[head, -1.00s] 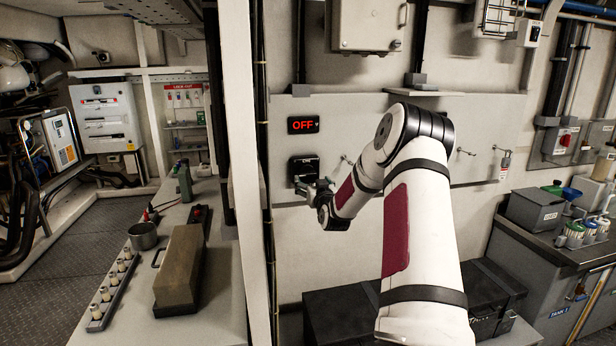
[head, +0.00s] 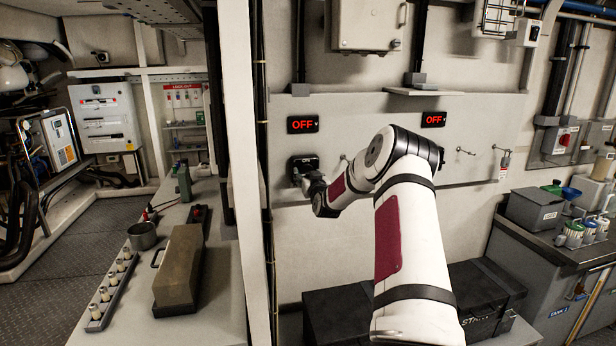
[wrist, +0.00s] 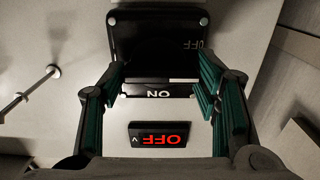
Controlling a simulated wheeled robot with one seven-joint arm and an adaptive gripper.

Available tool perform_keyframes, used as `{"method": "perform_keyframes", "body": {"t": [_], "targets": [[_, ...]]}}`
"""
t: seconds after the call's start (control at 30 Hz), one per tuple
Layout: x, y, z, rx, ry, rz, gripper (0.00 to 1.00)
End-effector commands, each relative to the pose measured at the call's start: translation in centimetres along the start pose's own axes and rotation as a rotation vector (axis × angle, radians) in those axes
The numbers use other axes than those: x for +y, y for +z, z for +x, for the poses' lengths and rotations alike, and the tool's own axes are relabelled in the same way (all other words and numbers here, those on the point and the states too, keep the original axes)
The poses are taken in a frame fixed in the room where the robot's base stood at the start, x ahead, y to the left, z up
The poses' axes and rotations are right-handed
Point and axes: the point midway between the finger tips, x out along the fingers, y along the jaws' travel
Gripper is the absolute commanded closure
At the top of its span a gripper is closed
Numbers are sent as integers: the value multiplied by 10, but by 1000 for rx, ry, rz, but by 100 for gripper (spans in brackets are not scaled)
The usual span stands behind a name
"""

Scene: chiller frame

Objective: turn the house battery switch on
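A black switch box (head: 303,163) is mounted on the wall below a red OFF display (head: 303,124). In the wrist view the switch box (wrist: 155,45) appears upside down, with OFF lettering on its face and ON lettering nearer my gripper. The lit OFF display (wrist: 162,136) also shows there. My gripper (wrist: 163,88) is open, its green-padded fingers on either side of the ON part of the box. I cannot tell whether they touch it. In the head view my gripper (head: 306,180) is at the box and partly covers it. No label naming the battery is readable.
A second OFF display (head: 433,119) is on the wall to the right. Wall hooks (head: 466,151) stick out beyond my arm. A white post (head: 245,150) stands left of the switch. Black cases (head: 340,315) lie below my arm.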

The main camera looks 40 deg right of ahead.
Motion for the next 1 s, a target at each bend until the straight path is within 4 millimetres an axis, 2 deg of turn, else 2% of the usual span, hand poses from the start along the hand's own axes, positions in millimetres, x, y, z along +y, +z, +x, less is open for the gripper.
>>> {"method": "perform_keyframes", "body": {"t": [0.03, 0.07, 0.47, 0.67, 1.0], "targets": [[0, 0, 0, 0, 0, 0, 66], [0, 0, 0, 0, 0, 0, 71], [0, -1, 0, 1, 0, 55, 71], [1, -1, 0, 1, 0, 176, 71], [2, -2, 0, 2, 0, 490, 71]]}}
